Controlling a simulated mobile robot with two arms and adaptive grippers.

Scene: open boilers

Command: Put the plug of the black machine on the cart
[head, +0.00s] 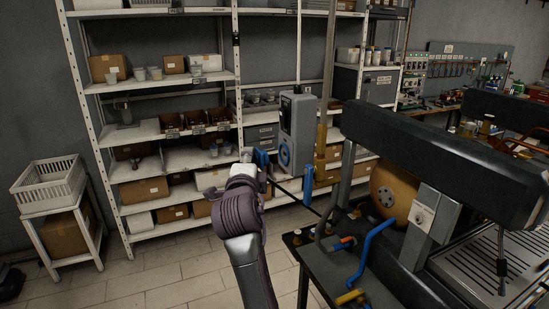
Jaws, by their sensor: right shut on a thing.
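The black machine (430,155) fills the right side, with its cover raised and a round copper-coloured boiler (390,188) showing. It stands on a dark cart or table (318,262). My right gripper (261,162) is left of the machine, in mid-air. It is shut on a small blue piece, which looks like the plug (262,157); the gripper partly hides it. A thin dark cable (290,196) runs from near the gripper towards the machine. My left gripper is not in view.
A grey box (297,125) with a blue round socket hangs on a pole just right of the gripper. White shelves (160,137) with boxes line the back wall. A white crate (48,185) stands at left. Blue pipes (370,250) rise at the dark surface's front.

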